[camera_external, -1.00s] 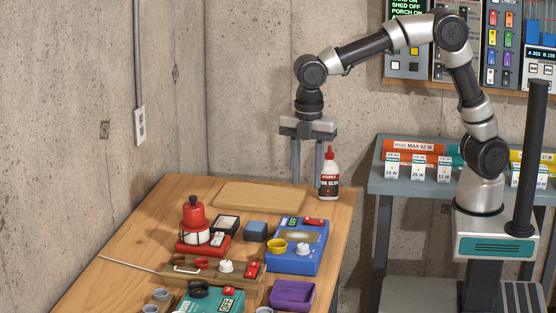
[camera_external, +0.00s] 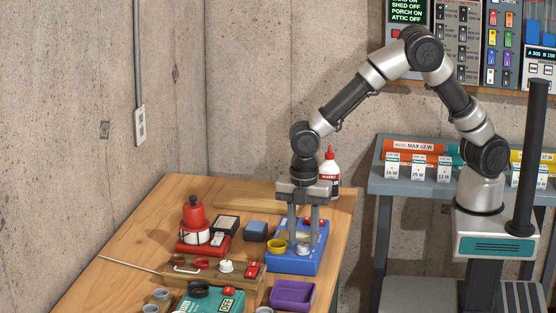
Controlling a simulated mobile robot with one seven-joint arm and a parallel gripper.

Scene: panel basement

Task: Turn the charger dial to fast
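A blue box (camera_external: 304,266) with a white dial (camera_external: 302,249), a yellow ring (camera_external: 277,246) and a red switch stands on the wooden workbench. I take it for the charger, but I cannot read its markings. My gripper (camera_external: 302,246) points straight down over this box. Its two fingers are apart, one on each side of the white dial. I cannot tell whether they touch it. The fingers and gripper body hide part of the box's top and its display. The dial's setting is too small to read.
A teal box (camera_external: 212,304) and a purple tray (camera_external: 291,295) stand at the bench's front. A red lantern-like device (camera_external: 194,217) stands left. A glue bottle (camera_external: 329,170) stands behind my gripper, near a wooden board (camera_external: 233,200). A long thin rod (camera_external: 130,264) sticks out leftward.

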